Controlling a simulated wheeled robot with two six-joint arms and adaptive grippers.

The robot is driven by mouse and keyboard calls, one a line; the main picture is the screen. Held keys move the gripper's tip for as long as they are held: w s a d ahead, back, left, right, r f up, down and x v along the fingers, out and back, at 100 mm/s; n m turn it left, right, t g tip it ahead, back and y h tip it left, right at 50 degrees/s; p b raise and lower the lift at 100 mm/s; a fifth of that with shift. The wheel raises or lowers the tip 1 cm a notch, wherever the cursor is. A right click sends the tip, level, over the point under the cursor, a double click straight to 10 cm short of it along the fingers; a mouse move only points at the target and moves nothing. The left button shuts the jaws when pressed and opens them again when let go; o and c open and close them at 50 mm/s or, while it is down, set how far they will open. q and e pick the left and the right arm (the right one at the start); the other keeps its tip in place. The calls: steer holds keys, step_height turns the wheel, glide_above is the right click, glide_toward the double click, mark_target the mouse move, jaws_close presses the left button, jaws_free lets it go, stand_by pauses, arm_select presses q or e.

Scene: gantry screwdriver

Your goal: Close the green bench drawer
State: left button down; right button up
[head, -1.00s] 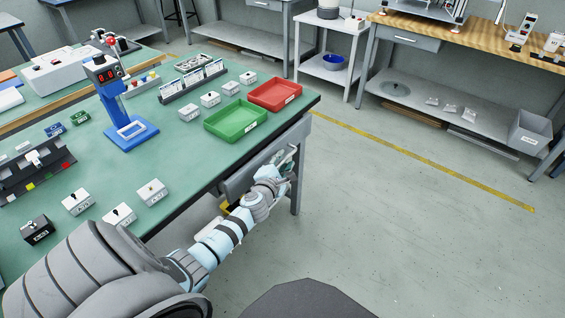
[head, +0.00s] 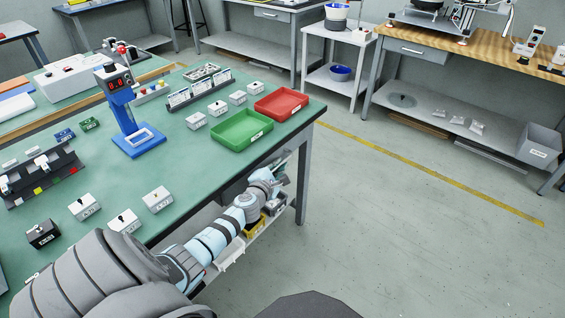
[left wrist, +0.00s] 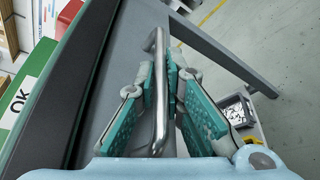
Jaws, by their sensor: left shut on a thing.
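The green bench (head: 190,150) fills the left of the head view. Its grey drawer front (head: 233,188) sits below the near edge, mostly hidden by my left arm. In the left wrist view the drawer front (left wrist: 127,60) is a grey panel beside the dark bench edge, with a shiny metal bar handle (left wrist: 160,115). My left gripper (head: 280,172) is at the drawer, below the bench corner. In the left wrist view its teal-padded fingers (left wrist: 161,85) lie on both sides of the handle, shut on it. Any remaining drawer gap is hard to judge. My right gripper is out of view.
A green tray (head: 241,131) and a red tray (head: 281,104) stand on the bench near its corner. A bench leg (head: 304,185) stands just right of my gripper. A yellow bin (head: 256,226) shows on the shelf below. The floor to the right is clear.

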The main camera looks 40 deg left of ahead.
arm_select(q)
steer(key=shift+a, duration=0.2)
steer(key=c, duration=1.7)
jaws_free()
steer(key=shift+a, duration=0.15)
steer(key=v, duration=1.2)
